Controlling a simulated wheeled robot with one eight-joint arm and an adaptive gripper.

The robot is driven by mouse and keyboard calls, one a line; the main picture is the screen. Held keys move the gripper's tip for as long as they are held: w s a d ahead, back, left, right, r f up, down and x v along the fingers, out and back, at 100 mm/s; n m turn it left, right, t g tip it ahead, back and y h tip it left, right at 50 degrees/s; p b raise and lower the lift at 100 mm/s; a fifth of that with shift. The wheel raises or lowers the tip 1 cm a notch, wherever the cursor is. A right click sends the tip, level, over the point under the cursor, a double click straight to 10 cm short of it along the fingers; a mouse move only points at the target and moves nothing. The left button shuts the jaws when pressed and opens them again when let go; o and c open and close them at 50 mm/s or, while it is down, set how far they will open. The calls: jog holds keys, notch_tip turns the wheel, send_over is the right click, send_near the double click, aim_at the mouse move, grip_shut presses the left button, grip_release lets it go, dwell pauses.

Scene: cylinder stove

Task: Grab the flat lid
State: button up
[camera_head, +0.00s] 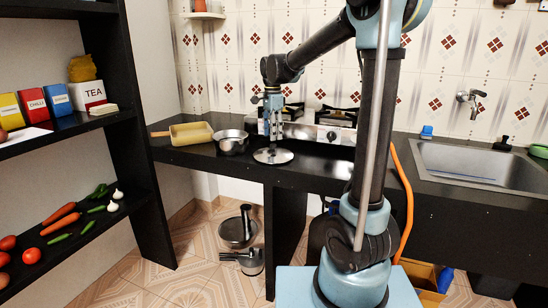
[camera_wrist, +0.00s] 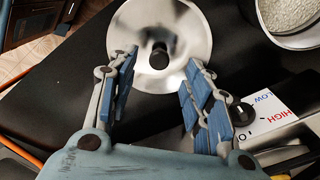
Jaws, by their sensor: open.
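The flat lid (camera_head: 262,157) is a shiny silver disc lying on the black counter, in front of the stove and right of a pot. In the wrist view, the lid (camera_wrist: 192,24) is at the top centre, with a dark round knob at its middle. My gripper (camera_head: 272,139) is above the lid, pointing down. In the wrist view, my gripper (camera_wrist: 160,62) is open, with its blue-padded fingers spread to either side of the knob. Nothing is held between them. I cannot tell whether the fingertips touch the lid.
A metal pot (camera_head: 231,143) stands close to the lid's left, beside a yellow dish (camera_head: 190,134). The stove (camera_head: 322,133) is right behind the lid. A sink (camera_head: 470,160) is far right. A dark pan (camera_head: 238,230) and a saucepan (camera_head: 250,263) are on the floor below.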

aim_at(273, 146)
jog(key=shift+d+f, duration=0.15)
jog(key=shift+f, duration=3.05)
grip_shut()
